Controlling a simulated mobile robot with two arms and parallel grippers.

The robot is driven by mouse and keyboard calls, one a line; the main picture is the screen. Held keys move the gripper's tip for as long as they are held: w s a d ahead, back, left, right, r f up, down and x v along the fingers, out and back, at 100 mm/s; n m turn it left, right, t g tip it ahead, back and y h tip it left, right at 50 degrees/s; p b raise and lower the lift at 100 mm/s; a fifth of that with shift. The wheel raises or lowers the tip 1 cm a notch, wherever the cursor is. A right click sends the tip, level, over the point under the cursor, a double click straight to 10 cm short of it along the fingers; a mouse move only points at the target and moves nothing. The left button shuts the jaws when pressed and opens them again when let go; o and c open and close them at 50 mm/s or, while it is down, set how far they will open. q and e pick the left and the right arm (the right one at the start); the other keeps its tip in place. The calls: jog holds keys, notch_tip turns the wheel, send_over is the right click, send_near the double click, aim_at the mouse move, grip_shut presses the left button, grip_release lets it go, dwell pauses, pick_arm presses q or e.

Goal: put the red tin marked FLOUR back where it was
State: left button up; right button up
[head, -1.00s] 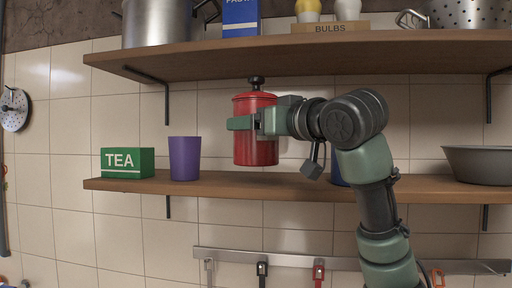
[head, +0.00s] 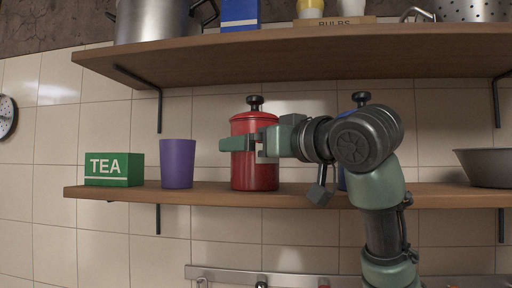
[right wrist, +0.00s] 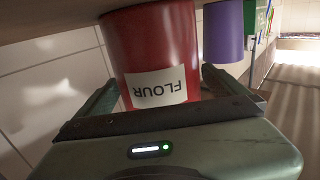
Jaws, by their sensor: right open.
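The red tin (head: 254,176) with a black knob stands upright on the lower shelf, between the purple cup and a blue tin. Its FLOUR label (right wrist: 157,88) shows upside down in the right wrist view. My right gripper (head: 249,146) is open around the tin's upper body, one finger on each side. In the right wrist view the fingers (right wrist: 160,92) flank the tin; I cannot tell whether either touches it. My left gripper is out of view.
The purple cup (head: 177,164) and the green TEA box (head: 114,169) stand left on the lower shelf (head: 210,198). The blue tin (head: 361,98) is mostly hidden behind my right arm. A grey bowl (head: 488,168) is at far right. The upper shelf (head: 300,57) overhangs.

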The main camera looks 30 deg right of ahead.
jog(key=shift+s+d+f, duration=0.1)
jog(key=shift+s+d, duration=0.05)
jog(key=shift+s, duration=0.3)
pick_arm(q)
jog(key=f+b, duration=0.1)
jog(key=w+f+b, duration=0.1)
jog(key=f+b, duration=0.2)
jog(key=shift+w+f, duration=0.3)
pick_arm(e)
jog(key=s+d, duration=0.1)
jog(key=s, duration=1)
jog(key=shift+d, duration=0.2)
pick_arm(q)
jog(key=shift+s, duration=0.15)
pick_arm(e)
jog(key=shift+w, duration=0.1)
